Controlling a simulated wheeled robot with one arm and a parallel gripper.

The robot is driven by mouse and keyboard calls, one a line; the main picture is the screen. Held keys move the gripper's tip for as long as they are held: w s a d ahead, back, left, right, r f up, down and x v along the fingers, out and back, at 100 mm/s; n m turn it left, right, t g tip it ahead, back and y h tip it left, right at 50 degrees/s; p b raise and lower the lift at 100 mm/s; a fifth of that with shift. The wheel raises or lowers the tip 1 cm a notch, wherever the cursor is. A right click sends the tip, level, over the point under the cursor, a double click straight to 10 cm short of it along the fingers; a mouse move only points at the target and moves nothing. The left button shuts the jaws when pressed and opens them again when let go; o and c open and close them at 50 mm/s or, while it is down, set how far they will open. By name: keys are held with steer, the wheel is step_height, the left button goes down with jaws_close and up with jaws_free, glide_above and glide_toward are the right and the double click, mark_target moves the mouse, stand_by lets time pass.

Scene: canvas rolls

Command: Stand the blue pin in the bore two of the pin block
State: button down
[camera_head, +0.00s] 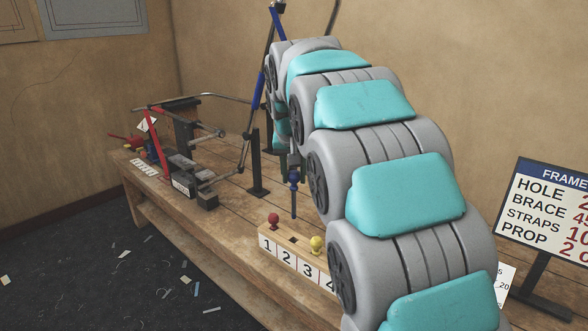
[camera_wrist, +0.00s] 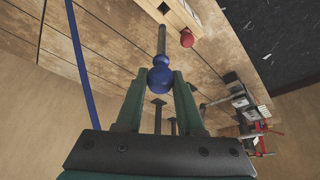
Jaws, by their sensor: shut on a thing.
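The blue pin (camera_head: 293,178) hangs upright, shank down, from my gripper (camera_head: 295,160). Its tip is above the pin block (camera_head: 283,255), apart from it. In the wrist view, my gripper (camera_wrist: 160,84) is shut on the round blue head of the pin (camera_wrist: 160,74), and its grey shank points to the block (camera_wrist: 184,14). The block has numbered labels on its front. A red pin (camera_head: 273,218) stands at bore one and a yellow pin (camera_head: 317,243) at bore three. Bore two (camera_head: 292,238) shows as a dark, empty opening between them. My arm hides the block's right end.
The wooden bench (camera_head: 225,215) carries a black post (camera_head: 257,165) behind the block, and a bicycle frame with clamps (camera_head: 190,150) at the far left. A sign on a stand (camera_head: 545,215) is at right. Bench top left of the block is clear.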

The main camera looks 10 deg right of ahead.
mark_target(294, 189)
stand_by(0.3)
steer(key=shift+f+b, duration=1.2)
steer(key=shift+f, duration=1.7)
steer(key=shift+f+b, duration=1.75)
steer(key=shift+f, duration=3.15)
steer(key=shift+c, duration=2.2)
jaws_free()
steer(key=shift+r, duration=0.1)
